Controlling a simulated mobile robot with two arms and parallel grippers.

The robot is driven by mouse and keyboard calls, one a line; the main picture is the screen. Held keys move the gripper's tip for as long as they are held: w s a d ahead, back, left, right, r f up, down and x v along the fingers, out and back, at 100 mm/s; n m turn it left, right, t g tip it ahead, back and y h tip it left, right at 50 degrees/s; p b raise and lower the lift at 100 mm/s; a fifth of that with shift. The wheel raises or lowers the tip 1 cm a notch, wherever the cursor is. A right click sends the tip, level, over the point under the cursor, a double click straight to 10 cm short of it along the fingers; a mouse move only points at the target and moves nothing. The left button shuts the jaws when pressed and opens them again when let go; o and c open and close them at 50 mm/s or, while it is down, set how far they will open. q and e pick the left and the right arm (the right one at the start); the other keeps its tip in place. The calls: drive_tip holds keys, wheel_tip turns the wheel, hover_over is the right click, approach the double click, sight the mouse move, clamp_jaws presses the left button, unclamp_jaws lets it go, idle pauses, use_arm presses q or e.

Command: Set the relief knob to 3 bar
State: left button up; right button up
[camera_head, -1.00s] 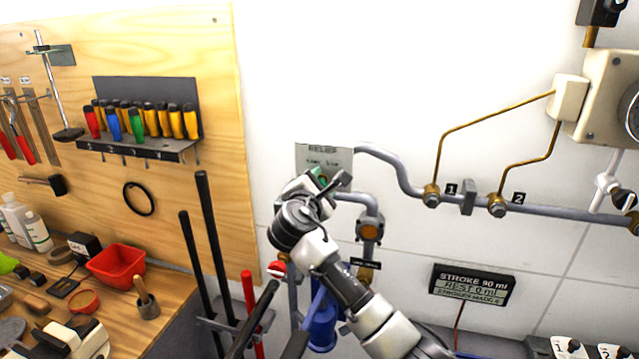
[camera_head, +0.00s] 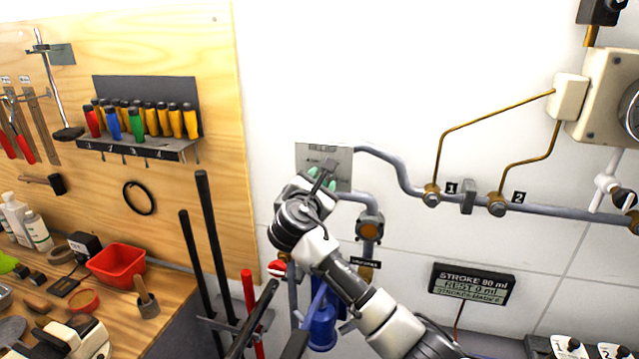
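The relief plate (camera_head: 341,156) is a grey panel on the white wall, labelled "RELIEF", with a pipe leaving its right side. My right gripper (camera_head: 321,180) is in front of the plate's lower part, its arm coming from the lower right. Dark finger parts and small green patches show at its tip. The relief knob cannot be made out; the gripper covers that area. I cannot tell whether the fingers are open or shut, or touch anything. The scale marks on the plate are too small to read. My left gripper is not in view.
Grey pipes (camera_head: 400,178) with brass fittings run right of the plate. An orange-faced fitting (camera_head: 370,230) is close by the gripper's right. A blue body (camera_head: 322,325) and red knob (camera_head: 277,268) lie below. A stroke display (camera_head: 472,286) hangs lower right. A tool board (camera_head: 215,110) stands left.

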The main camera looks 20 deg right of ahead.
drive_tip(key=shift+f, duration=0.15)
drive_tip(key=o, duration=0.9)
drive_tip(key=shift+s+a, duration=0.1)
drive_tip(key=shift+s+a+b, duration=0.2)
drive_tip(key=shift+s+b, duration=0.05)
drive_tip(key=shift+b, duration=0.05)
drive_tip(key=b+v, duration=0.4)
drive_tip(key=v, duration=0.6)
